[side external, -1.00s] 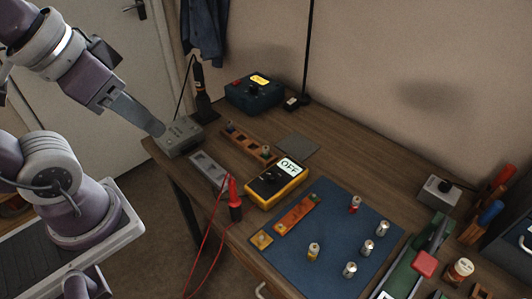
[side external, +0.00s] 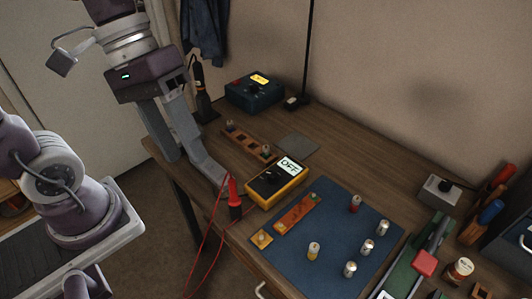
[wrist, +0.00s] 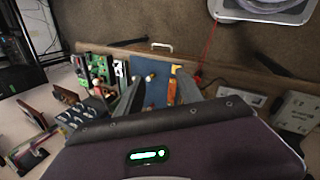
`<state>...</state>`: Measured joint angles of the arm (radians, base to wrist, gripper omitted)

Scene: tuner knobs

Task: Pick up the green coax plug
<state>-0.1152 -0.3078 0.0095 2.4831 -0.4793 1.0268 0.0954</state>
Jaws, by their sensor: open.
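Several small metal coax plugs stand on the blue mat (side external: 335,222). One has a red band (side external: 355,203), one has a yellow band (side external: 314,251), and the others (side external: 367,248) look plain silver. Two more plugs stand in a wooden rack (side external: 247,143), one at its far end (side external: 230,126) and one at its near end (side external: 266,150). I cannot tell which plug is green. My gripper (side external: 197,168) is open and empty, above the table's left end, left of the rack and away from the mat. Its fingers (wrist: 168,92) also show in the wrist view, with the mat beyond them.
A yellow multimeter (side external: 276,183) reading OFF lies between rack and mat. A red probe (side external: 234,192) with trailing red wires stands near the front edge. A blue box (side external: 254,92) and a black pole are behind. Green boards and a red block (side external: 425,263) lie at right.

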